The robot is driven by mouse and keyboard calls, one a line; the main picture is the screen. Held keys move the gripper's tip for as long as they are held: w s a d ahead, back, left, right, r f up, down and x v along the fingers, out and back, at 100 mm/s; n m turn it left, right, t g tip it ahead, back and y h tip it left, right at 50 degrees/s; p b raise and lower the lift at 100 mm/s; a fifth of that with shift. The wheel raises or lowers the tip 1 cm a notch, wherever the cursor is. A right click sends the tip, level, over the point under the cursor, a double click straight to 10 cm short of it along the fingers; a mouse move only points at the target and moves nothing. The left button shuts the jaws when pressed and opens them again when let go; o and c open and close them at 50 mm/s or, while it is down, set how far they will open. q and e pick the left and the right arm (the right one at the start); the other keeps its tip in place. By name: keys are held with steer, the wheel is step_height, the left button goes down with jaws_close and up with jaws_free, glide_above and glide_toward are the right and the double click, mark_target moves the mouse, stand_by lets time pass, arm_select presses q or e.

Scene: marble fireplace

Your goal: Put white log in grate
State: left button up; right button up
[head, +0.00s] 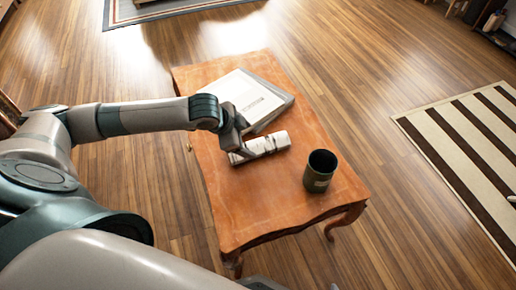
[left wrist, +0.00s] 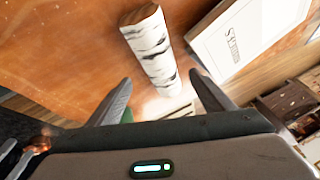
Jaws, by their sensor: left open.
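A white log (left wrist: 152,45) with dark bark marks and a brown cut end lies on the orange wooden table in the left wrist view. My left gripper (left wrist: 160,78) is open, its two fingers spread on either side of the log's lower end in that view. Nothing is clamped between them. I do not see the grate. My right gripper is not in view.
The wooden table (head: 235,205) holds a white-covered book (head: 248,97), also in the left wrist view (left wrist: 235,38), and a dark cup (head: 320,170) near its right end. A striped rug (head: 470,140) lies right. The wooden floor (head: 370,75) beyond the table is clear.

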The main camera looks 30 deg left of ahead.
mark_target(257, 145)
arm_select(q)
steer(key=shift+x, duration=1.15)
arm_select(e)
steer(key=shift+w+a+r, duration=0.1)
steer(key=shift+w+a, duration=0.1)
arm_select(q)
steer(key=shift+w+d+f+b, duration=0.1)
steer(key=shift+w+f+b, duration=0.2)
steer(key=shift+f, duration=0.15)
steer(key=x, duration=0.3)
steer(key=shift+s+f+b, duration=0.1)
steer(key=shift+f+b, duration=0.05)
steer(key=shift+b, duration=0.15)
steer(key=shift+w+d+f, duration=0.1)
steer(key=shift+w+f, duration=0.15)
steer(key=shift+f, duration=0.15)
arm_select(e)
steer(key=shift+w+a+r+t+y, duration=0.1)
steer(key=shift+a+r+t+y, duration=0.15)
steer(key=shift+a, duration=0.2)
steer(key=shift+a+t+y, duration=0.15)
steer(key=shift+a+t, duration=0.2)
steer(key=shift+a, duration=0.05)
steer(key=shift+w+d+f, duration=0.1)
